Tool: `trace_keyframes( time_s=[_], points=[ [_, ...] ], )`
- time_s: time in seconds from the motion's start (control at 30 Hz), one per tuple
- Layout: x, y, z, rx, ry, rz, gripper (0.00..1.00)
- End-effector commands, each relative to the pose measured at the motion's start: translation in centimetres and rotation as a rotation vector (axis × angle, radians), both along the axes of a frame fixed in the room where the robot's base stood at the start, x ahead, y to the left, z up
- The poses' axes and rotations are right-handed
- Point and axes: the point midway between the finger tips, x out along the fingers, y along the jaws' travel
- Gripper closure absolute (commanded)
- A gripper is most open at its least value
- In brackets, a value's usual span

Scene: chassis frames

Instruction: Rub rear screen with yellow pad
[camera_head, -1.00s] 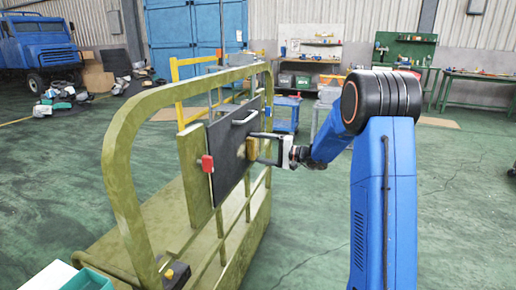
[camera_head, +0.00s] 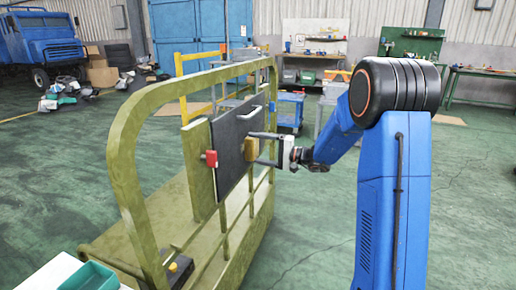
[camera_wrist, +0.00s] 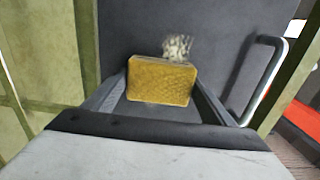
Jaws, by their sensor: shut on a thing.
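The dark grey screen (camera_head: 228,140) is a flat panel with a white handle (camera_head: 250,113), upright on the olive-green railed frame (camera_head: 122,165). My gripper (camera_head: 257,149) is shut on the yellow pad (camera_head: 250,150), in front of the screen's right part, below the handle. In the wrist view the yellow pad (camera_wrist: 161,81) sits between both fingers, facing the dark screen (camera_wrist: 215,40). A mottled whitish patch (camera_wrist: 178,47) shows on the screen just above the pad. Whether the pad touches the screen cannot be told.
A red block (camera_head: 211,158) sits at the screen's left edge. The frame's rails surround the screen. A teal tray (camera_head: 90,277) is at the bottom left. A blue cart (camera_head: 289,110) and workbenches stand behind. Open green floor lies to the right.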

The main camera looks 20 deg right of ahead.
Motion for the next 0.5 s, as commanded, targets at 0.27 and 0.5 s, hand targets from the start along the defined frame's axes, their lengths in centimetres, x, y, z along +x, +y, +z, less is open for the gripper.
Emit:
trace_keyframes(
  time_s=[0.27, 0.5],
  points=[
    [-1.2, 0.8, 0.0, 0.0, 0.0, 0.002, 0.4],
    [-2.6, 1.7, 0.0, 0.0, 0.001, 0.002, 0.4]
  ],
)
